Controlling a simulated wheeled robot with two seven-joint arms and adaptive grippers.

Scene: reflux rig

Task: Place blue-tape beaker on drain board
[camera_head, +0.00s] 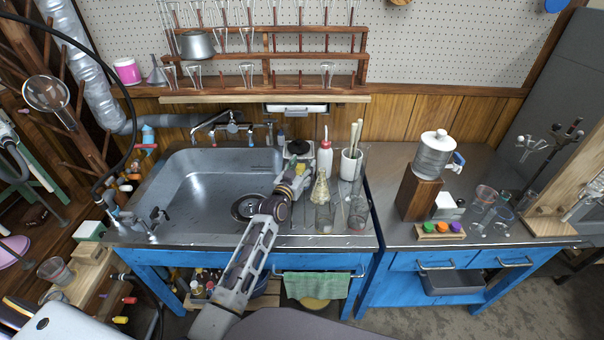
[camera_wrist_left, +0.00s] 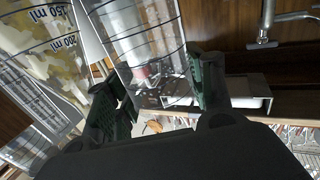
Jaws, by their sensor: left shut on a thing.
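My left gripper (camera_head: 298,166) reaches over the sink unit near the back of the drain board (camera_head: 298,222), left of the bottles and glassware. In the left wrist view its dark fingers (camera_wrist_left: 158,92) are shut on a clear glass beaker (camera_wrist_left: 147,45) with dark graduation lines, which looks tilted there. I cannot make out blue tape on it, and in the head view the gripper largely hides it. A yellowish flask (camera_head: 321,188) stands on the drain board; in the left wrist view a flask with volume marks (camera_wrist_left: 52,42) is close beside the held beaker. My right gripper is not in view.
Clear beakers (camera_head: 325,218) stand near the front of the drain board, with another (camera_head: 357,214) to their right. A white wash bottle (camera_head: 325,158) and a white mug (camera_head: 350,165) stand behind. The sink basin (camera_head: 200,190) is empty. A wooden glassware rack hangs above.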

